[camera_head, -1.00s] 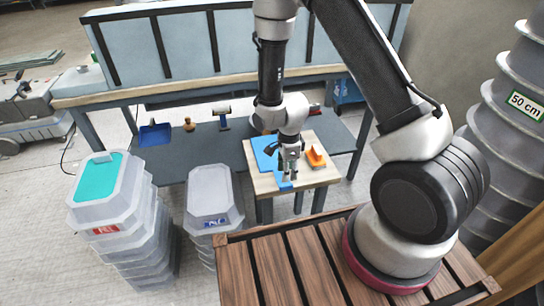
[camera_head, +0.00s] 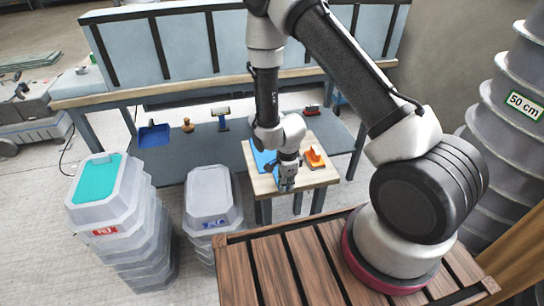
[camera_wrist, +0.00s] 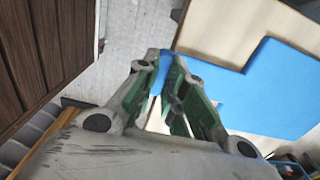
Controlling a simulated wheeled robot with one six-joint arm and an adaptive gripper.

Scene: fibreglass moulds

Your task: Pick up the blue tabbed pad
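The blue pad (camera_wrist: 270,90) lies on the small light wooden table; its flat body and stepped edge fill the right of the wrist view. A narrow blue tab reaches from it to my gripper (camera_wrist: 163,66). My fingers are close together with the blue tab between their tips, and they appear shut on it. In the head view my gripper (camera_head: 287,187) points down at the near edge of the table, and my wrist hides much of the pad (camera_head: 262,158). The pad appears flat on the table.
The small table (camera_head: 322,177) also bears an orange object (camera_head: 314,158) right of my gripper. Stacked grey tubs (camera_head: 213,200) and taller tubs with a teal top (camera_head: 97,180) stand to the left. A blue dustpan-like item (camera_head: 154,135) lies behind on a grey lower shelf.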

